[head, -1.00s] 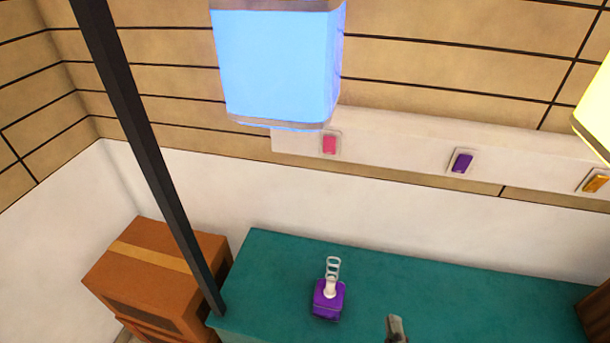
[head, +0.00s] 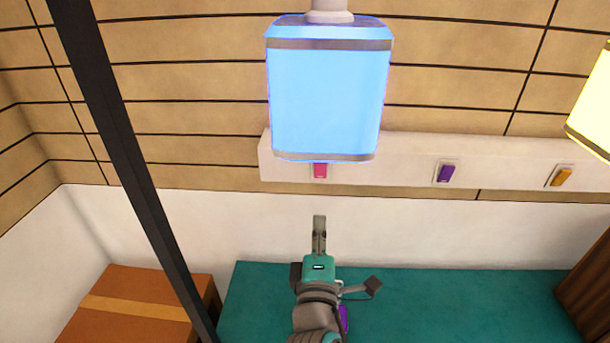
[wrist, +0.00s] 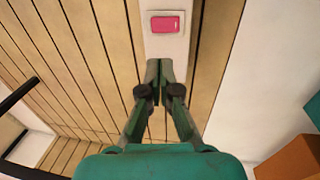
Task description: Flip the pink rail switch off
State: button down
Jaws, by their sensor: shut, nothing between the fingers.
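The pink rail switch (head: 320,171) sits on the white wall rail (head: 400,155), at its left end. In the head view the blue lamp hides its upper part. It shows whole in the wrist view (wrist: 165,24), just beyond my fingertips. My gripper (head: 319,220) is shut and empty, pointing up toward the pink switch from below in the head view. In the wrist view the shut fingertips (wrist: 160,68) are apart from the switch in the picture. I cannot tell the exact distance to the wall.
A glowing blue lamp (head: 325,100) hangs in front of the rail. A purple switch (head: 445,173) and an orange switch (head: 562,177) lie further right. A dark post (head: 125,170) stands at left. Below are a teal table (head: 450,305) and an orange-brown box (head: 130,310).

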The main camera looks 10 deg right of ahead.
jog(key=shift+w+a+r, duration=0.1)
jog(key=shift+a+r, duration=0.05)
jog(key=shift+r, duration=0.05)
send_near(320, 167)
jog(key=x, duration=0.7)
jog(key=shift+w+r, duration=0.1)
dwell(0.3)
